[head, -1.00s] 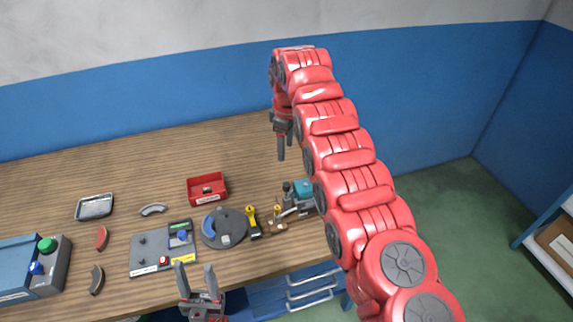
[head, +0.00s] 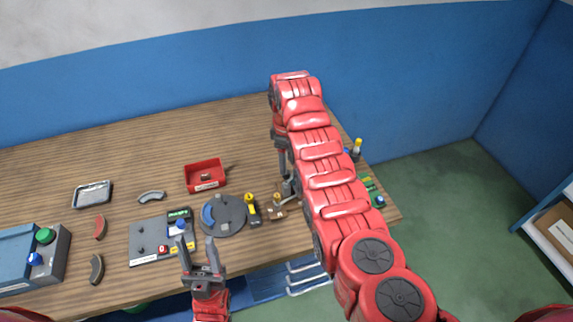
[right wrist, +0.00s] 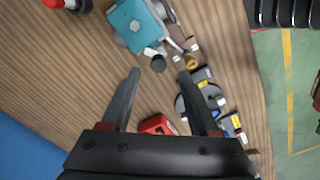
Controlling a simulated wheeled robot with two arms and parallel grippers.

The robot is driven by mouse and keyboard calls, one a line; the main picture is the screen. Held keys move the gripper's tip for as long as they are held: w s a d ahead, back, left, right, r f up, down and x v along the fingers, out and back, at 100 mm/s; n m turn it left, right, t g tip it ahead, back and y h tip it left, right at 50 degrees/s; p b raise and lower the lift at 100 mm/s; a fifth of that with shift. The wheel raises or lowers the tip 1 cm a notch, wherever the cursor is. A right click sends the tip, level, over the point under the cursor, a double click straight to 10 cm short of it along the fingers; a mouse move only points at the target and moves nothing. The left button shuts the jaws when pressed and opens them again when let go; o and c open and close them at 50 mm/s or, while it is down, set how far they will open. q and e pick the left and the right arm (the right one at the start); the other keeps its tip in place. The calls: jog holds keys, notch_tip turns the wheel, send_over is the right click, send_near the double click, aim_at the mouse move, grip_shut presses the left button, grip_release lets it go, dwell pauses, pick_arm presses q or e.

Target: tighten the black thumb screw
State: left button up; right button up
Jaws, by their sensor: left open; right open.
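A black round knob (right wrist: 158,63), which looks like the thumb screw, sits on a grey stem at the edge of a teal block-like device (right wrist: 132,25) in the right wrist view. My right gripper (right wrist: 160,75) is open above the table, its fingertips on either side of the knob in the picture; I cannot tell the height gap. In the head view the right gripper (head: 283,168) points down over this spot, and my arm hides most of the device. My left gripper (head: 198,244) is open and empty at the table's front edge.
A grey disc (head: 223,216), a yellow-and-black tool (head: 252,209) and a small wooden piece (head: 278,211) lie left of the right gripper. A red bin (head: 205,176) and a grey board (head: 150,240) are further left. The back of the table is clear.

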aim_at(288, 177)
jog(key=shift+f+p, duration=0.35)
jog(key=shift+f, duration=1.75)
jog(key=shift+w, duration=0.1)
grip_shut()
